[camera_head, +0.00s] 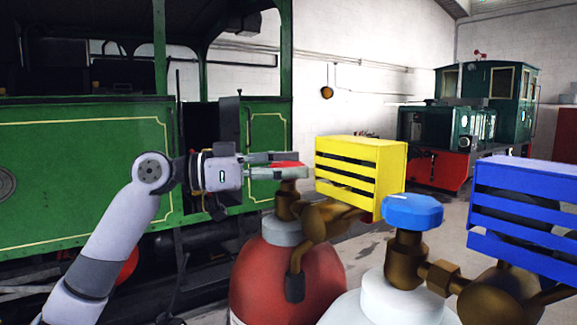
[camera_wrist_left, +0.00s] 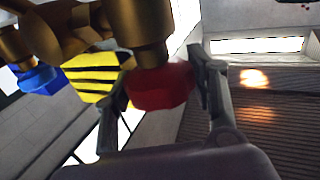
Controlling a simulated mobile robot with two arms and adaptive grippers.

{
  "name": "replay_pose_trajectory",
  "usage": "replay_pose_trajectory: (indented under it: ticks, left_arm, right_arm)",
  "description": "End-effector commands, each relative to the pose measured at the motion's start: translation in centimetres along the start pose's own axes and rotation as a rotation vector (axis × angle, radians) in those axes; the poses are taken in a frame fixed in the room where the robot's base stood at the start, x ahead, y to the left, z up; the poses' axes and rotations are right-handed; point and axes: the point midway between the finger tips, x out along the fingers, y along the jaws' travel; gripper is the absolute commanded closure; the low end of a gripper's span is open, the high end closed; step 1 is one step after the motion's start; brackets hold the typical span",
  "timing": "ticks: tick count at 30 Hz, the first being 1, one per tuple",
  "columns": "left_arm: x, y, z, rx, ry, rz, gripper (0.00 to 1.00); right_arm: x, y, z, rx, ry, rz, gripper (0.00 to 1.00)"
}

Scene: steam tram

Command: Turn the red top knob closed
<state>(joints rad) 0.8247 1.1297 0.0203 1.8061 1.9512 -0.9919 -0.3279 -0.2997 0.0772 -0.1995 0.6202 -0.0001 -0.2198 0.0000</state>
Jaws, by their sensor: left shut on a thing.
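The red top knob (camera_head: 289,167) sits on the brass valve (camera_head: 287,203) of the red gas cylinder (camera_head: 285,275). My left gripper (camera_head: 283,165) reaches it from the left, level with it, and is shut on it, with a finger on either side. In the left wrist view the red knob (camera_wrist_left: 162,86) lies between the two fingers, below the brass valve stem (camera_wrist_left: 140,30). The fingers hide part of the knob in the head view. My right gripper is in neither view.
A yellow slatted guard (camera_head: 345,165) stands just right of the red knob. A white cylinder (camera_head: 388,302) with a blue knob (camera_head: 412,212) and a blue slatted guard (camera_head: 530,210) stand further right. A green tram (camera_head: 90,170) is behind my left arm.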

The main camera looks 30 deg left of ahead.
Motion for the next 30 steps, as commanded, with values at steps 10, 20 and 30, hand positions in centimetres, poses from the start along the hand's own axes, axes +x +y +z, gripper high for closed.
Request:
replay_pose_trajectory:
  ticks: [10,20,30]
  left_arm:
    - [0.1,0.0,-0.4,-0.003,0.009,0.333,0.76]
    - [0.1,0.0,-0.3,-0.002,0.005,0.631,0.76]
    - [0.0,0.0,-0.2,-0.002,0.000,0.842,0.76]
  right_arm:
    - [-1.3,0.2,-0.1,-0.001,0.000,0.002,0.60]
    - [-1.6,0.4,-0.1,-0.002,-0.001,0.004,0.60]
    - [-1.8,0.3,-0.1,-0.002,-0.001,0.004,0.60]
